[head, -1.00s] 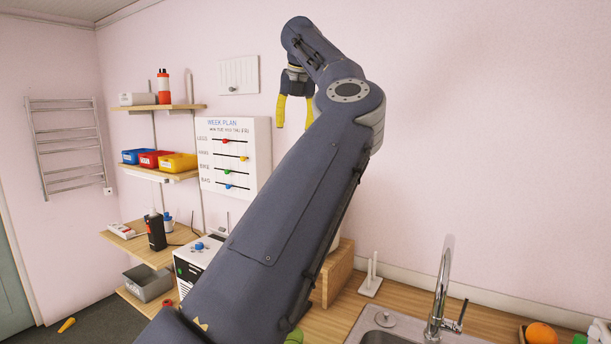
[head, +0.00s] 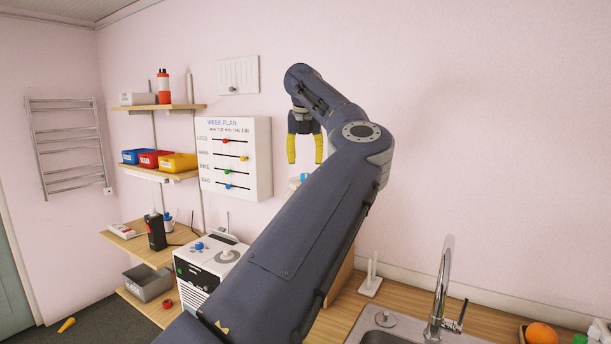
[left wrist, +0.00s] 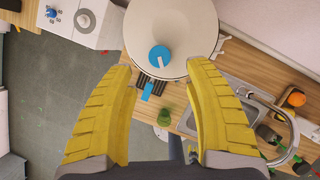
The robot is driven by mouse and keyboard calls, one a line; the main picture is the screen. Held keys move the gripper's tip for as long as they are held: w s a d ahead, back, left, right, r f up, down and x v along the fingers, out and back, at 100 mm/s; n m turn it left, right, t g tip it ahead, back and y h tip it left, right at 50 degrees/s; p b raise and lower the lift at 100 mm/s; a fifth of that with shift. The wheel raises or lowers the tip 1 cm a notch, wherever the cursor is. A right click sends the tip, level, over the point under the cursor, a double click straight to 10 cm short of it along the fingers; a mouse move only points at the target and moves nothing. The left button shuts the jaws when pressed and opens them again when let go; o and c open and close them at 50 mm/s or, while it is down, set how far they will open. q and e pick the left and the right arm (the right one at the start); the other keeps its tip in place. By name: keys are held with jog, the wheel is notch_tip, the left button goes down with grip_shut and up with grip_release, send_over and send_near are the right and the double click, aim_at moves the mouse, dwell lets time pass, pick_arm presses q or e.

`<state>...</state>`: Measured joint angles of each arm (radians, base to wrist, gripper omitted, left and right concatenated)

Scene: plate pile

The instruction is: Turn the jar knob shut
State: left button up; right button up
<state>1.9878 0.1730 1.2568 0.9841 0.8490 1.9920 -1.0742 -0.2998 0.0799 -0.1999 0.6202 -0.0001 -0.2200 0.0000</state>
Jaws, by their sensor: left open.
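The jar shows in the left wrist view as a large round cream-white body (left wrist: 180,22), cut off by the top edge. A blue round knob (left wrist: 160,57) with a white pointer mark is near the jar's lower edge. My left gripper (left wrist: 161,70) is open, its yellow fingers on either side of the knob in that view, with a gap all round. In the head view the left gripper (head: 305,158) hangs fingers down, empty. A small white and blue part (head: 294,183) shows just below it, perhaps the jar; my arm hides the rest. My right gripper is not in view.
A white appliance (head: 215,262) with a blue knob stands left of my arm. A week-plan board (head: 262,160) is on the wall behind. A sink tap (head: 440,290) and an orange (head: 541,333) are at the right. A green object (left wrist: 164,117) stands below the jar in the wrist view.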

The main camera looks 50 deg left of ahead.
aim_at(305, 174)
pick_arm(q)
jog(key=shift+x, duration=3.35)
jog(key=shift+c, duration=0.2)
grip_shut()
